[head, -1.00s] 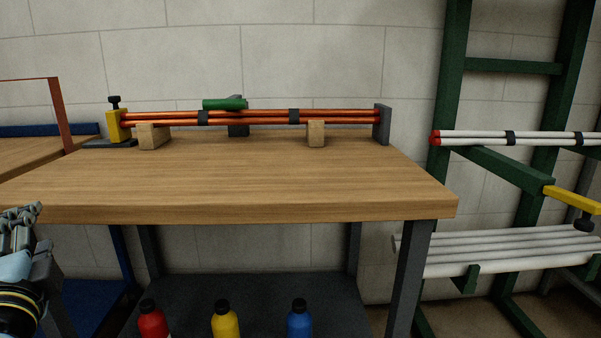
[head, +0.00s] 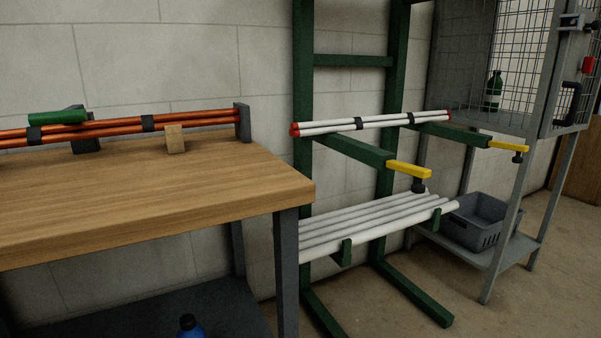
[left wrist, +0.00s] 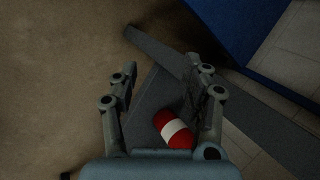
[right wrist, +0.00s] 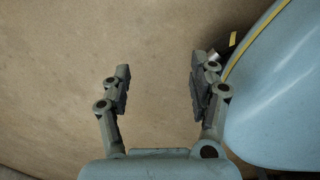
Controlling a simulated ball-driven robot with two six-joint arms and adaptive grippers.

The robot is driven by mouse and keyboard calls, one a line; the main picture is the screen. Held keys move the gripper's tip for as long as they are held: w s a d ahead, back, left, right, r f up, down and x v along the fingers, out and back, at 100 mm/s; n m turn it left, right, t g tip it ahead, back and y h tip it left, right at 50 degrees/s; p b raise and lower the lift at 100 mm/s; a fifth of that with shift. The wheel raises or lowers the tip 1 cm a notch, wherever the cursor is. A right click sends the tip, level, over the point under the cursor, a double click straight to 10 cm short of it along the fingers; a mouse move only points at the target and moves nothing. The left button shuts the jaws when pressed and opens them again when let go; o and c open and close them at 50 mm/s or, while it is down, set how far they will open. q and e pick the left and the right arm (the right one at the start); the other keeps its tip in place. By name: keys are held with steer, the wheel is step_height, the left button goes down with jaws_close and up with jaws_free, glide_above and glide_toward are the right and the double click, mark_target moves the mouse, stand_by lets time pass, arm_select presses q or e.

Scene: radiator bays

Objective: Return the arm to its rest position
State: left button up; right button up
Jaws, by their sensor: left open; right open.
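My left gripper (left wrist: 163,90) is open and empty in the left wrist view. Beyond its fingers are a grey shelf and a red bottle with a white band (left wrist: 175,130), apart from the fingers as far as I can tell. My right gripper (right wrist: 158,88) is open and empty in the right wrist view, above bare floor, with my light blue body close to its right finger. Neither gripper shows in the head view.
A wooden workbench (head: 150,190) holds a bundle of orange pipes (head: 110,130). A green rack (head: 303,85) carries white pipes (head: 375,225), with yellow-tipped arms (head: 408,169) jutting out. A mesh cabinet (head: 548,80) stands right, above a grey crate (head: 480,222). Floor at the lower right is clear.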

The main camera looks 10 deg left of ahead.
arm_select(q)
steer(key=s+d+f+n+h, duration=0.15)
steer(key=d+f, duration=0.25)
steer(key=d, duration=0.7)
steer(key=s+d+f+h, duration=0.2)
steer(key=d+f, duration=0.2)
steer(key=d, duration=0.7)
steer(key=s+d+f+n+h, duration=0.1)
steer(key=s+d+f, duration=0.15)
steer(key=d, duration=0.85)
steer(key=s+d+r+p, duration=0.1)
steer(key=d+r+p, duration=0.2)
steer(key=r+p, duration=0.3)
steer(key=p, duration=0.3)
steer(key=shift+s+d+r+p, duration=0.35)
steer(key=shift+d+r+p, duration=0.05)
arm_select(e)
step_height(320, 180, up, 8)
steer(key=s+a, duration=0.1)
steer(key=a, duration=0.1)
steer(key=shift+s+a+f, duration=0.15)
steer(key=shift+s+a, duration=0.25)
arm_select(q)
steer(key=shift+h, duration=0.25)
